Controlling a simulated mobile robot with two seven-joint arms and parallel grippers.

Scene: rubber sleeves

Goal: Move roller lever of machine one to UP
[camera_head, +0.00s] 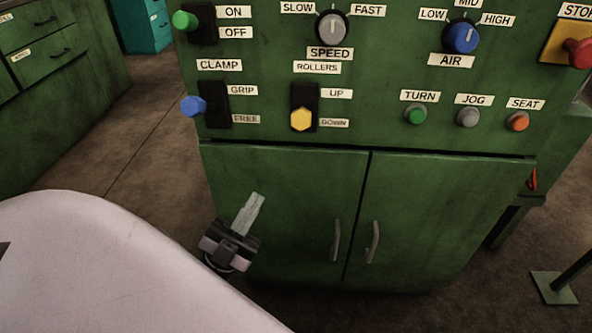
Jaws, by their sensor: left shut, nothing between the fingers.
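The roller lever (301,119) is a yellow knob in a black vertical slot on the green machine panel (380,100). It sits at the slot's lower end, beside the DOWN label (334,123). The UP label (337,93) is beside the upper part of the slot. My left gripper (255,200) is shut and empty in front of the left cabinet door, below and to the left of the lever and apart from it. My right gripper is not in view.
The blue clamp lever (193,106) sticks out left of the roller lever. The gray speed knob (332,29) is above it. Turn, jog and seat buttons are to the right. Two door handles (336,240) stand out below. The space between my left gripper and the panel looks clear.

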